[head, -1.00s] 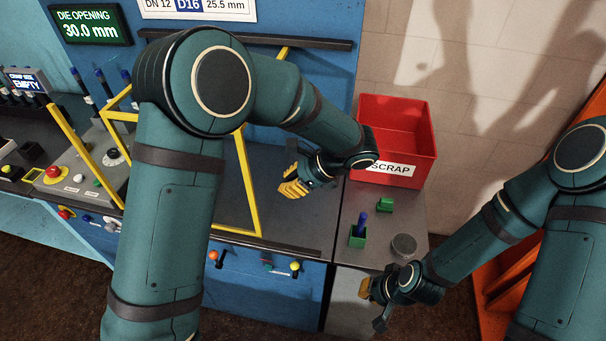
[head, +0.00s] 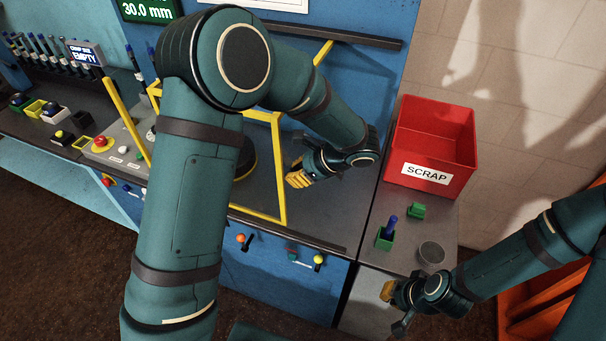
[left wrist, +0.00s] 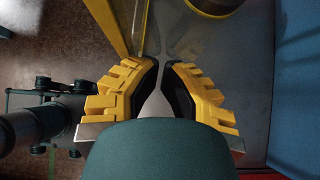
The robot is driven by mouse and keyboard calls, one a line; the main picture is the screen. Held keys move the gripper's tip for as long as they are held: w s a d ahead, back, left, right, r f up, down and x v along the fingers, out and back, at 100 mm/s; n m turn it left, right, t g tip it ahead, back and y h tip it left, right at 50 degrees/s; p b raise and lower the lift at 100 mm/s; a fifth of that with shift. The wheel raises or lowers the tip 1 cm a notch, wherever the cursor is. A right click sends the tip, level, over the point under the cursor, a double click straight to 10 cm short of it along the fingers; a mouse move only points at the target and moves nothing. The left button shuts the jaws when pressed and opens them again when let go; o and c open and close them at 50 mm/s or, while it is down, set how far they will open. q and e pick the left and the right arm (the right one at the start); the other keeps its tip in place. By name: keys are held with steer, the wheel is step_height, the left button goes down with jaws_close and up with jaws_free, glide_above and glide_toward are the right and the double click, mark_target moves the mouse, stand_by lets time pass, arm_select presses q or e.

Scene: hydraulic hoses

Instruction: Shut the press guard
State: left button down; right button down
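The press guard (head: 281,180), a yellow frame, stands at the blue press, partly hidden behind my left arm. I cannot tell how far it is open. My left gripper (head: 300,178) is just right of the frame's right upright, above the grey bed. In the left wrist view, my left gripper (left wrist: 165,66) has a narrow empty gap between its yellow-padded fingers. A yellow bar (left wrist: 108,25) lies outside its left finger; I see no clear contact. My right gripper (head: 393,308) is open and empty, low at the front right, near the side table's edge.
A red SCRAP bin (head: 432,150) stands right of the press. A green holder with a blue peg (head: 386,236), a green block (head: 417,210) and a grey round cup (head: 431,253) are in front of it. A control box with a red button (head: 100,143) sits left.

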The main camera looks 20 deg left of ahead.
arm_select(q)
steer(key=a, duration=1.3)
steer(key=shift+w+a, duration=0.1)
steer(key=shift+w, duration=0.1)
